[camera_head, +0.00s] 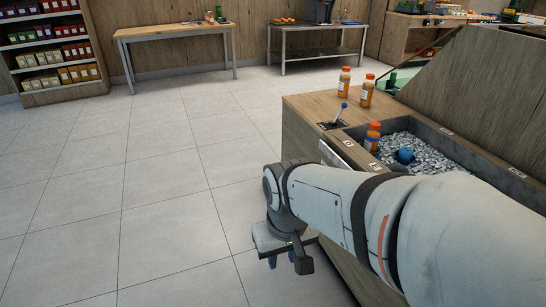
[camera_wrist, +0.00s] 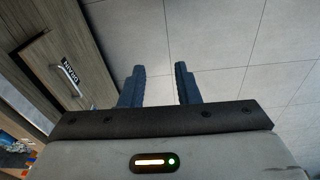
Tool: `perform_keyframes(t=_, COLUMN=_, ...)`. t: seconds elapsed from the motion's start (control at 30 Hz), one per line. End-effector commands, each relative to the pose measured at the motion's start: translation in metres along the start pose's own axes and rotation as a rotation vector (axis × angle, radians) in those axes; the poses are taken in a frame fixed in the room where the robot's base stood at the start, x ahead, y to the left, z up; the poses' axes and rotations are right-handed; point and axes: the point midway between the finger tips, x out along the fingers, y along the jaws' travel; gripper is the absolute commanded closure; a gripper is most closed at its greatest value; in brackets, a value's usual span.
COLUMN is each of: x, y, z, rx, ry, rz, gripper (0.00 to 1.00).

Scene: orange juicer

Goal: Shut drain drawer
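The drain drawer shows in the wrist view as a wooden front (camera_wrist: 88,62) with a black DRAIN label and a pale metal bar handle (camera_wrist: 66,84). It is at the left of the picture. I cannot tell for sure how far it stands out from the cabinet. My gripper (camera_wrist: 159,70) has two blue fingers spread apart with only floor tiles visible between them. The handle is to the left of the fingers, apart from them. In the head view my gripper (camera_head: 285,261) points down beside the cabinet, and my arm hides much of the cabinet front.
Open tiled floor (camera_head: 150,200) lies left. Tables (camera_head: 175,32) and a shelf (camera_head: 50,48) stand at the back.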

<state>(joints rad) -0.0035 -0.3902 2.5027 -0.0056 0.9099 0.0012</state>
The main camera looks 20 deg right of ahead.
Motion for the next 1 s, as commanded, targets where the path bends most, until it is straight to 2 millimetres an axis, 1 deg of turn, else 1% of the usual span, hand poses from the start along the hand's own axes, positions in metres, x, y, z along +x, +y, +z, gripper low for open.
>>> perform_keyframes(t=0.33, x=0.000, y=0.000, z=0.000, rx=0.001, ry=-0.001, rz=0.001, gripper=0.71)
perform_keyframes(t=0.47, x=0.005, y=0.007, z=-0.002, rx=0.013, ry=-0.040, rz=0.034, gripper=0.71)
perform_keyframes(t=0.57, x=0.016, y=0.028, z=-0.006, rx=0.046, ry=-0.112, rz=0.107, gripper=0.71)
perform_keyframes(t=0.77, x=0.046, y=0.080, z=-0.022, rx=0.110, ry=-0.299, rz=0.365, gripper=0.71)
perform_keyframes(t=0.9, x=0.068, y=0.118, z=-0.038, rx=0.133, ry=-0.384, rz=0.573, gripper=0.71)
perform_keyframes(t=1.0, x=0.086, y=0.144, z=-0.052, rx=0.132, ry=-0.417, rz=0.723, gripper=0.71)
